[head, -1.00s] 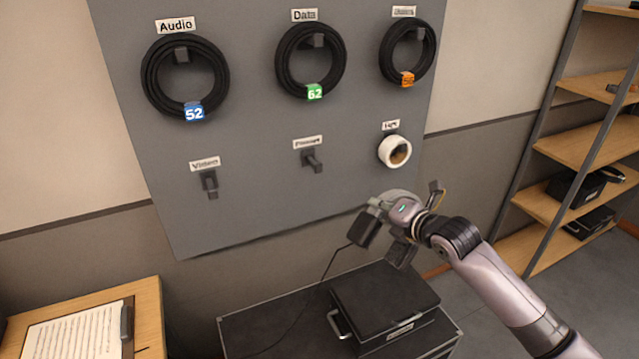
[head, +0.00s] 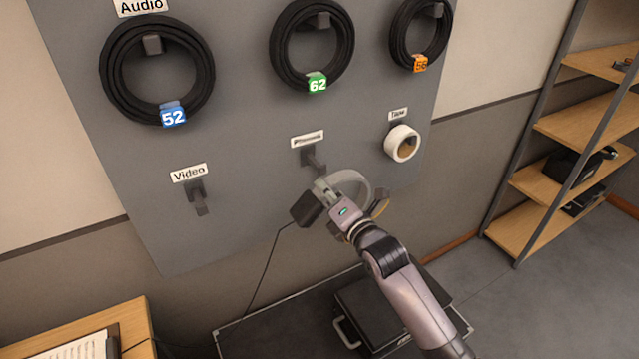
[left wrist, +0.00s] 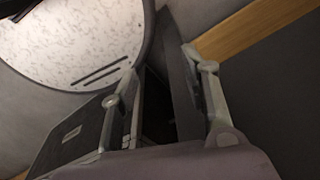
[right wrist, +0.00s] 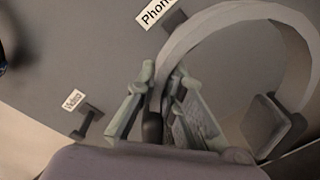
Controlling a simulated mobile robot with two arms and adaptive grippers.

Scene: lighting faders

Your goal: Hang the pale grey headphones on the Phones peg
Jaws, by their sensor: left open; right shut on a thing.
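The pale grey headphones (head: 357,184) are in my right gripper (head: 325,188), just below the Phones peg (head: 313,158) in the head view. In the right wrist view my right gripper (right wrist: 160,95) is shut on one side of the headphones, and the pale band (right wrist: 240,14) arches to the right to a dark ear cup (right wrist: 270,124). The Phones peg (right wrist: 174,20) shows there beyond the fingers, bare. A thin cable hangs from the headphones. My left gripper (left wrist: 165,85) is open and empty in the left wrist view; it is outside the head view.
The grey pegboard holds coiled cables (head: 312,45) above, a bare Video peg (head: 197,197) to the left and a white tape roll (head: 402,143) to the right. A black case (head: 365,310) lies below. Shelves (head: 560,130) stand at the right.

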